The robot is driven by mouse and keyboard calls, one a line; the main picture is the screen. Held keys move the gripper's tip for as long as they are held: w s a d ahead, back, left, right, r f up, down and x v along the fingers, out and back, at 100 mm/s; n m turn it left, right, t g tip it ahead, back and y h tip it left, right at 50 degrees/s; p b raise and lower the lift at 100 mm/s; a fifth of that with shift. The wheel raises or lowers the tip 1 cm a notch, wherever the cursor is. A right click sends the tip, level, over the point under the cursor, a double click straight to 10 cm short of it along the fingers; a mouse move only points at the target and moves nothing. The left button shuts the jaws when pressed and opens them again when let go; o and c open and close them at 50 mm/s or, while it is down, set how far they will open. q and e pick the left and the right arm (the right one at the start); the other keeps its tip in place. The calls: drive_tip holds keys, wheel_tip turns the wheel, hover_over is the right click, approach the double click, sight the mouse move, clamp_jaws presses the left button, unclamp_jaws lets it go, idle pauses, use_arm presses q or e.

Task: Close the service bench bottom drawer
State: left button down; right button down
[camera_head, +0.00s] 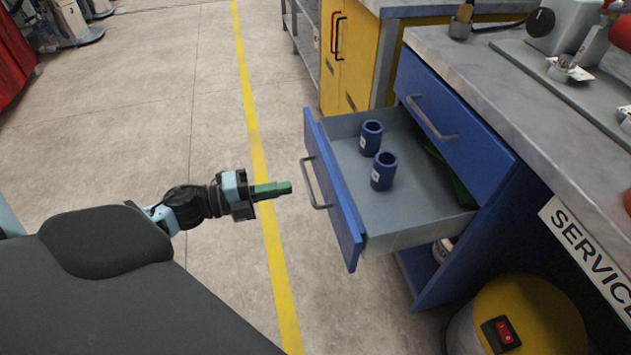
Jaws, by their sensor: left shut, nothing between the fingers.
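The bottom drawer (350,222) of the service bench is pulled well out. It has a blue front, a grey metal handle (316,184) and a grey tray. Two dark blue cups (383,171) stand upright in it, and something green (452,180) lies deeper inside, partly hidden. My left gripper (284,188), with green fingers, is shut and empty. It points at the drawer's front from the left, a short gap short of the handle and not touching it. My right gripper is not in view.
The closed upper drawer (458,128) sits above under the grey worktop (470,62). Below is an open blue shelf. A yellow cylinder with a red switch (530,315) stands at the lower right. A yellow cabinet (348,55) is behind.

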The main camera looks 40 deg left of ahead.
sight(330, 180)
use_arm(q)
drive_tip(key=x, duration=0.7)
drive_tip(key=shift+w+d, duration=0.3)
drive_tip(key=shift+w, duration=0.05)
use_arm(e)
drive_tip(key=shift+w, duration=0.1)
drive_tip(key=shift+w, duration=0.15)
